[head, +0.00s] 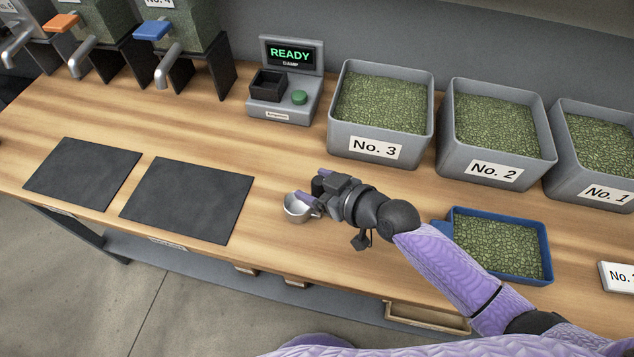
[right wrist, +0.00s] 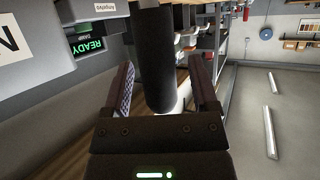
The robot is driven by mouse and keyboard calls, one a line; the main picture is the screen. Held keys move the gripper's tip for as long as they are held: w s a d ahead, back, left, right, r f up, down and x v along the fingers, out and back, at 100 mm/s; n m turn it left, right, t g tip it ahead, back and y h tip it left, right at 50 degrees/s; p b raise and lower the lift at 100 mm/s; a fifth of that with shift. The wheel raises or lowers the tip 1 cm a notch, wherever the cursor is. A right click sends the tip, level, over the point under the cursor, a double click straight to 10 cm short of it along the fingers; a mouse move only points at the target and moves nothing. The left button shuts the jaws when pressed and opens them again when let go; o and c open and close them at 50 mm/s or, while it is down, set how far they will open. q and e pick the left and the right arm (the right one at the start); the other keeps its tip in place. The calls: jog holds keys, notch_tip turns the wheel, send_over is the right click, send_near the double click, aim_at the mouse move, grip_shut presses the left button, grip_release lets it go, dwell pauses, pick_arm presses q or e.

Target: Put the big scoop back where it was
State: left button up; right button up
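The big scoop's round metal cup (head: 297,208) is at the table's front edge, just left of my right gripper (head: 313,188). In the right wrist view, its thick black handle (right wrist: 156,60) runs between the fingers of my right gripper (right wrist: 160,85). The handle lies close to the left finger, and a gap shows between it and the right finger. The fingers stand apart around the handle. I cannot tell whether the cup touches the table. My left gripper is out of view.
Three grey bins, No. 3 (head: 378,148), No. 2 (head: 494,172) and No. 1 (head: 606,193), stand behind. A blue tray of beans (head: 541,281) is to the right. Two dark mats (head: 188,199) lie left. A READY device (head: 286,115) stands at the back. Bare wood surrounds the scoop.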

jog(key=shift+r, duration=0.15)
jog(key=p+v, duration=0.2)
jog(key=v, duration=1)
